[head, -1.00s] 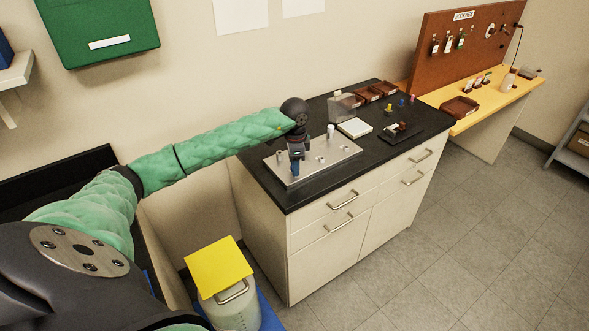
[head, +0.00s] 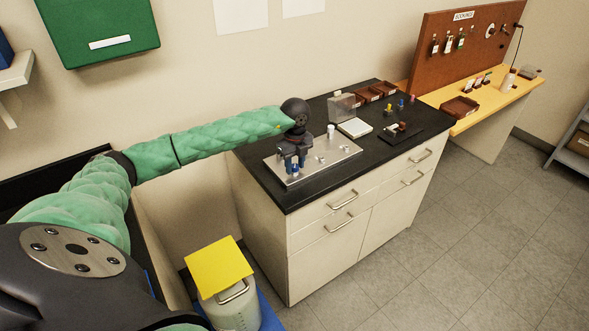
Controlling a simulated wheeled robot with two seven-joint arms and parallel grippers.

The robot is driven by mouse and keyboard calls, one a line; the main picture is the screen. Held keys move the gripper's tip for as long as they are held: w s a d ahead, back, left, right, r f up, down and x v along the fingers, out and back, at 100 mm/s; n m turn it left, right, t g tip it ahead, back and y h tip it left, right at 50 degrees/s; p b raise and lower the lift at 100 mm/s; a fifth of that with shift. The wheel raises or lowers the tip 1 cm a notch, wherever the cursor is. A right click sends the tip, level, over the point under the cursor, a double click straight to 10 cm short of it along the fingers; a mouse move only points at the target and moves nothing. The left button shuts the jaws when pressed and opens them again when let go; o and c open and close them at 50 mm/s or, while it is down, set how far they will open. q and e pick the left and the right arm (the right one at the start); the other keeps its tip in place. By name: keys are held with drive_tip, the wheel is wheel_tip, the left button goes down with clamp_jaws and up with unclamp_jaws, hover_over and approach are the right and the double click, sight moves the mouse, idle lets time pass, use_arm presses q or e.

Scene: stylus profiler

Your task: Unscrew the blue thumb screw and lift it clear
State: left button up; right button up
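The blue thumb screw (head: 295,170) shows as a small blue patch at the front left of a silver metal plate (head: 322,166) on the black-topped bench. My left gripper (head: 294,162) points down over it. Its two dark fingers stand apart, one on each side of the screw, so it looks open. Whether a finger touches the screw is too small to tell. The screw's lower end and thread cannot be made out. My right gripper is not in view.
Small silver posts stand on the plate, with a pale cylinder (head: 331,131) behind. To the right are a clear box (head: 342,106), a white pad (head: 354,127) and a dark tray (head: 412,139) with small parts.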

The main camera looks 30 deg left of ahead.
use_arm(q)
drive_tip(key=m, duration=1.9)
drive_tip(key=shift+m, duration=0.3)
drive_tip(key=m, duration=0.5)
drive_tip(key=shift+b, duration=0.4)
